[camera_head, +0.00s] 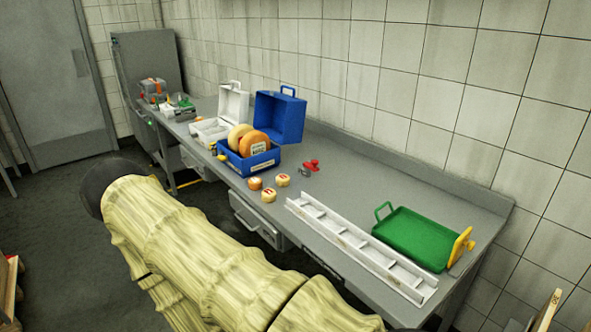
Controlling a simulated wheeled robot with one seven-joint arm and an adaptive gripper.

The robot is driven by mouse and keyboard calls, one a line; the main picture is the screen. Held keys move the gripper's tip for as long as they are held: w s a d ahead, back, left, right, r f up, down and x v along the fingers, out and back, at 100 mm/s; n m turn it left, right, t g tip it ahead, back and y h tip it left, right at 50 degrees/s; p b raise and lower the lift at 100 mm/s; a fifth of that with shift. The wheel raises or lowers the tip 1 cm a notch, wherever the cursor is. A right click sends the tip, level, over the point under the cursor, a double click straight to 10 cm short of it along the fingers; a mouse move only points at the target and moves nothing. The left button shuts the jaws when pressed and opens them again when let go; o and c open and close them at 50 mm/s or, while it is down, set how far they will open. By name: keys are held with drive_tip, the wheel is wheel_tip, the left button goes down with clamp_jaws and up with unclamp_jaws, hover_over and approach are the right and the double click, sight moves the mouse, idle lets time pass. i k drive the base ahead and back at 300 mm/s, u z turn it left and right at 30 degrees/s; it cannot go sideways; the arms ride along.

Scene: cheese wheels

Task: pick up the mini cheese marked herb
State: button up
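Three mini cheeses stand close together on the grey bench, in front of the blue case. One is orange-brown on the left (255,184). A paler one is at the right (282,181) and another pale one is nearest the bench's front edge (268,196); both show small reddish marks on top. The marks are too small to read, so I cannot tell which says herb. My arm, in a pale yellow ribbed sleeve, crosses the lower left in front of the bench. My gripper is not in view.
An open blue case (264,165) holds large cheese wheels (253,143). An open white case (206,127) stands behind it. A red object (312,165) lies right of the mini cheeses. A long white divided rack (360,246) and a green tray (414,238) fill the bench's right part.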

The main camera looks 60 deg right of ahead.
sight(268, 196)
drive_tip(key=k, duration=0.15)
drive_tip(key=z, duration=0.95)
